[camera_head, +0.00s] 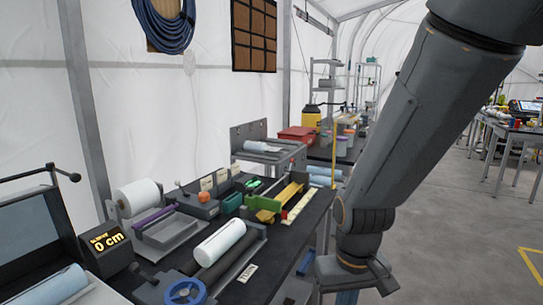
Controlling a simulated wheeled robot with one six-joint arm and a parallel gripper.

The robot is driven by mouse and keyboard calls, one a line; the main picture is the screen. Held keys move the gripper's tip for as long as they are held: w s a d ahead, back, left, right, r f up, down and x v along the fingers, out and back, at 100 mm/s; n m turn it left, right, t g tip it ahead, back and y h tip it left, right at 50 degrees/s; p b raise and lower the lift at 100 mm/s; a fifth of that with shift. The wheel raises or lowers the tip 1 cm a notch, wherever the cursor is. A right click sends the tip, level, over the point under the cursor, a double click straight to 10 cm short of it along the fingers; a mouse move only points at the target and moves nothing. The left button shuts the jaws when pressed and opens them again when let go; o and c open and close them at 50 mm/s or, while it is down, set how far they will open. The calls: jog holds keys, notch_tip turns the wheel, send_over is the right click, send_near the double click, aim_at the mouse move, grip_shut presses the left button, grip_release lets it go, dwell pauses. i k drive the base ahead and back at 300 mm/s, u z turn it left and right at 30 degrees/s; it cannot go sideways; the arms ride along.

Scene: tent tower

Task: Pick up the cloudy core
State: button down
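Several core-like cylinders are in view, and I cannot tell for sure which is the cloudy core. The whitest is a milky white cylinder (220,242) lying lengthwise in a dark cradle on the near bench. A pale blue cylinder (48,287) lies at the lower left. Another pale cylinder (262,146) lies on a grey stand farther back, and light blue ones (325,172) lie beyond the bench. My gripper (350,280) hangs at the bottom, right of the bench and apart from the white cylinder. Its fingers are not clear.
The dark bench (262,290) holds a blue handwheel (185,292), a display reading "0 cm" (107,242), a white roll (137,196), a green block (232,202) and a yellow piece (290,191). A yellow upright pole (334,150) stands behind. The grey floor at right is open.

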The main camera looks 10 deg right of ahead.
aim_at(206, 253)
jog(key=z, duration=1.4)
jog(key=i, duration=0.6)
jog(key=u, duration=2.65)
